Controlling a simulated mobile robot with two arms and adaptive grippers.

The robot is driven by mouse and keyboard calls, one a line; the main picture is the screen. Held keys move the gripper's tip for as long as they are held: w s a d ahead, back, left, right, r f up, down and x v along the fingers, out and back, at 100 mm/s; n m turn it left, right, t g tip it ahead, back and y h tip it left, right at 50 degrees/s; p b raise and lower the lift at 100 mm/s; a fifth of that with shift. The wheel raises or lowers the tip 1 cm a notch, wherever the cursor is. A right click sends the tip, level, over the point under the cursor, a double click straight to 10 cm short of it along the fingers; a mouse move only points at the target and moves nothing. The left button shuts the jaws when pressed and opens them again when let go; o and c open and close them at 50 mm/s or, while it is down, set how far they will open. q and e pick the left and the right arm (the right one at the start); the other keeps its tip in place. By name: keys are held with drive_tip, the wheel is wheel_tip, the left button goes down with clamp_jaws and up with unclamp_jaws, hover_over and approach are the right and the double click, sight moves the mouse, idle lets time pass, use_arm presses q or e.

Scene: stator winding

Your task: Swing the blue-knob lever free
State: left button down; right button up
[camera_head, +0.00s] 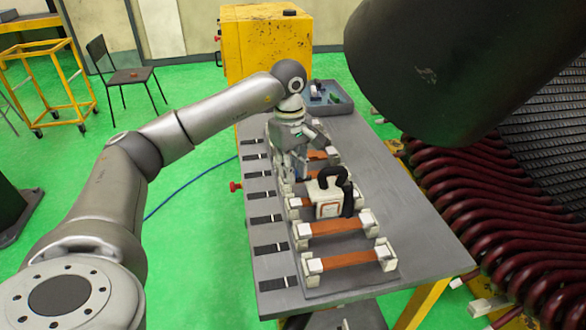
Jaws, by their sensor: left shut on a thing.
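My left arm reaches in from the left over the grey workbench (400,205). Its gripper (303,152) is low over the row of coil holders, at their far end. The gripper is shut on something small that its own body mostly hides. A small bluish patch (303,167) shows right below the gripper and looks like part of the blue-knob lever. The lever's shape and angle cannot be made out. My right gripper is not in view.
A white block with a black curved handle (328,198) stands close in front of the gripper. Copper-coloured bars (338,228) lie in white holders nearer me. A grey tray (329,97) sits at the bench's far end. Dark red stator coils (480,225) crowd the right side.

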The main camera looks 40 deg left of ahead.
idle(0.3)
use_arm(q)
drive_tip(key=c, duration=1.3)
unclamp_jaws()
drive_tip(key=shift+r, duration=0.1)
wheel_tip(320, 180, up, 12)
drive_tip(key=shift+s, duration=0.3)
drive_tip(key=shift+f, duration=0.2)
